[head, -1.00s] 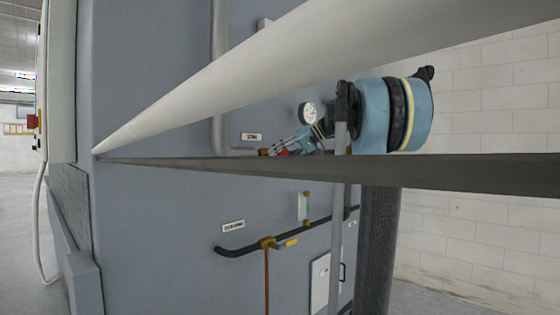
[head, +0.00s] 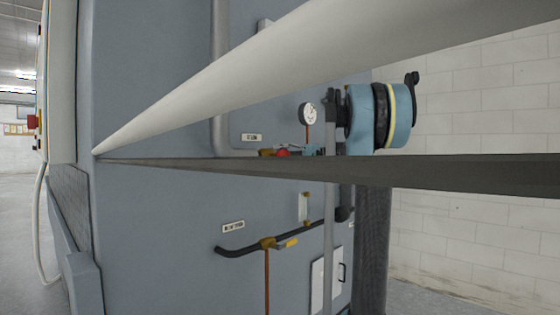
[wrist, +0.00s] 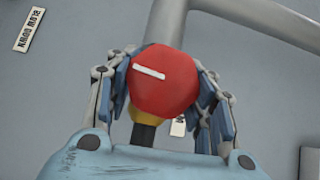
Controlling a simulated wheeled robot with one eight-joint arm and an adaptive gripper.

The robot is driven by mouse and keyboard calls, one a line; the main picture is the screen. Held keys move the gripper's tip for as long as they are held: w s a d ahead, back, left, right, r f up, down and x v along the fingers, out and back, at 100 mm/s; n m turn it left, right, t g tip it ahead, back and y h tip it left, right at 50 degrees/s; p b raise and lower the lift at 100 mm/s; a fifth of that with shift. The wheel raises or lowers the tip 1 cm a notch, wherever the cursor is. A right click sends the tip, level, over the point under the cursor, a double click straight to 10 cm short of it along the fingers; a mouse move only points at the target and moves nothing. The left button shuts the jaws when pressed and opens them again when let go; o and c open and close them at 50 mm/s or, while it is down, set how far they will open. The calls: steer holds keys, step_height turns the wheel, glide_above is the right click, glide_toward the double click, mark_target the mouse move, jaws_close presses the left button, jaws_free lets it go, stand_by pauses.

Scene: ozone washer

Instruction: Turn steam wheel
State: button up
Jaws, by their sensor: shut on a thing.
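The steam wheel is a red knob (wrist: 158,88) with a white mark on its face and a yellow part below it. It fills the middle of the wrist view. My gripper (wrist: 165,75) is shut on it, with blue-and-grey fingers against its left and right sides. In the head view a small red part of the wheel (head: 283,152) shows by the fingertips of my gripper (head: 290,151), just above the dark bar. The bar hides the lower part of the grip.
A round gauge (head: 309,114) stands just above my gripper. A pale beam (head: 300,65) and a dark bar (head: 350,170) cross the head view. A black pipe with a yellow handle (head: 290,243) runs lower on the blue-grey washer panel (head: 150,220).

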steer(key=shift+f+m+y, duration=0.1)
steer(key=shift+m+y, duration=0.2)
stand_by(0.4)
steer(key=o, duration=1.1)
steer(key=d, duration=1.2)
steer(key=shift+w+f, duration=0.1)
steer(key=shift+f, duration=0.2)
